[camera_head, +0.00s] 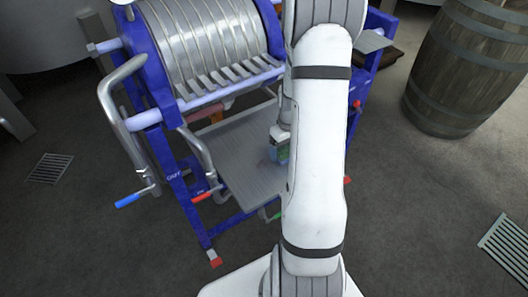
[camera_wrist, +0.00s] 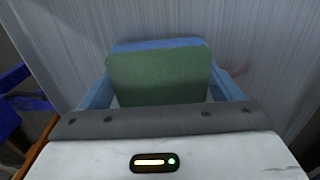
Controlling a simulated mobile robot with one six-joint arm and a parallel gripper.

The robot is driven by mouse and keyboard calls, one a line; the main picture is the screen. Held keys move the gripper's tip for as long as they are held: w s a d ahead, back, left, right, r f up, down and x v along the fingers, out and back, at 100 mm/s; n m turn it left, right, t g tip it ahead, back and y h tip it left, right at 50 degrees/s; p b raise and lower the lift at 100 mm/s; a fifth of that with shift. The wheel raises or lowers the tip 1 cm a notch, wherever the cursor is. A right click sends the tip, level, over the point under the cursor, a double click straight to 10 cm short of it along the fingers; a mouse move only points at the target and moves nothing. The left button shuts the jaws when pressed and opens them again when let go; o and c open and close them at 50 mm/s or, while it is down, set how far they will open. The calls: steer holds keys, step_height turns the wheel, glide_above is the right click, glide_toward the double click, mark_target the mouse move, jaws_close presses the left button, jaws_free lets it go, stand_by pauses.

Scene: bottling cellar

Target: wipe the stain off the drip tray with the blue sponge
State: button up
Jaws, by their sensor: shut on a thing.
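The drip tray (camera_head: 240,150) is a grey ridged metal tray under the drum of a blue-framed machine. It fills most of the wrist view (camera_wrist: 65,45). My gripper (camera_wrist: 160,88) is shut on the blue sponge (camera_wrist: 158,75), which shows a green face and a blue edge between two light blue fingers. In the head view the gripper (camera_head: 279,150) is over the tray's right part, partly hidden by my arm. A faint reddish stain (camera_wrist: 238,72) shows on the tray right of the sponge. I cannot tell whether the sponge touches the tray.
The machine's metal drum (camera_head: 205,40) overhangs the tray's back. A bent metal pipe (camera_head: 120,100) and a blue-handled lever (camera_head: 132,198) stand at its left. A red-handled lever (camera_head: 207,195) is near the tray's left edge. A wooden barrel (camera_head: 465,70) stands at right.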

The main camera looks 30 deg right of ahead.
step_height(320, 180, up, 3)
steer(key=shift+s+a+r+p, duration=0.1)
steer(key=shift+p, duration=0.4)
steer(key=shift+r+p, duration=1.65)
steer(key=shift+r, duration=0.65)
